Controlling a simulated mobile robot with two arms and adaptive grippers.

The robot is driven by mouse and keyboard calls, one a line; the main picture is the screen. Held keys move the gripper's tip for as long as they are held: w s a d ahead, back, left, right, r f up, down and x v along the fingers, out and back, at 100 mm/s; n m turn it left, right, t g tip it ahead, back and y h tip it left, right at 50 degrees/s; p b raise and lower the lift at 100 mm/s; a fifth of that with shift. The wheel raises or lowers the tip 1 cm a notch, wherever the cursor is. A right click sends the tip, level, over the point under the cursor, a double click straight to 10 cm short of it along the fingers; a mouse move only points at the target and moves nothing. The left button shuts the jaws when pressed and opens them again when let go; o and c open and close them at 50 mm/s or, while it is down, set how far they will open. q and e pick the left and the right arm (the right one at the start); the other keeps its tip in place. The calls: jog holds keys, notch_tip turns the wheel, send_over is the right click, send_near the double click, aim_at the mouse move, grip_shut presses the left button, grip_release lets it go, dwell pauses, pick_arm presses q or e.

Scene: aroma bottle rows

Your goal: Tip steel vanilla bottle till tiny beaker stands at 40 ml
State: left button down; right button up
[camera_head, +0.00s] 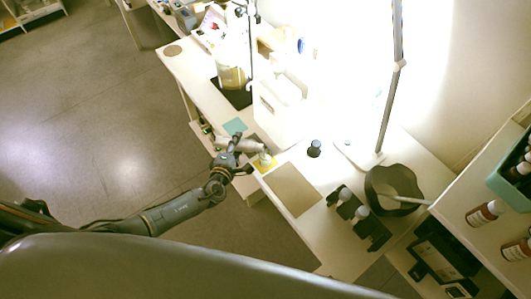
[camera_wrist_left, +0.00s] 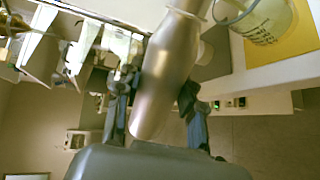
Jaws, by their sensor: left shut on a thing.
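My left gripper (camera_head: 236,158) is shut on the steel bottle (camera_head: 228,143). The bottle lies tilted well over, with one end towards the tiny beaker (camera_head: 264,161) at the table's edge. In the left wrist view the bottle (camera_wrist_left: 172,62) stands between the two fingers of the gripper (camera_wrist_left: 157,98), its rounded base near the camera. The beaker (camera_wrist_left: 262,18) is at the upper right there, on a yellow mat (camera_wrist_left: 297,38), with graduation marks and pale yellowish contents. I cannot read its level. The bottle's mouth is out of the wrist view. My right gripper is not in view.
A beige mat (camera_head: 292,190) lies right of the beaker. A dark-capped bottle (camera_head: 314,149), a lamp (camera_head: 387,110), black holders (camera_head: 362,228) and a dark bowl (camera_head: 393,185) stand on the white table. A teal mat (camera_head: 234,126) lies behind the gripper.

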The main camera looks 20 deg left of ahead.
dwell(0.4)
pick_arm(q)
jog(key=shift+f+n+b, duration=0.3)
jog(key=shift+f+b, duration=0.15)
jog(key=shift+b, duration=0.3)
jog(key=f+n+h+b, duration=0.1)
jog(key=b, duration=0.2)
jog(key=shift+a, duration=0.2)
jog(key=shift+n, duration=0.3)
jog(key=n+b, duration=0.1)
jog(key=b, duration=0.1)
jog(key=d+n+h+b, duration=0.1)
jog(key=n+b, duration=0.1)
jog(key=shift+d+r+t, duration=0.1)
jog(key=shift+r+t, duration=0.2)
jog(key=shift+r, duration=0.1)
jog(key=shift+d+r+n+h+b, duration=0.2)
jog(key=shift+r+n+h+b, duration=0.15)
jog(key=shift+n+b, duration=0.4)
jog(key=shift+r, duration=0.15)
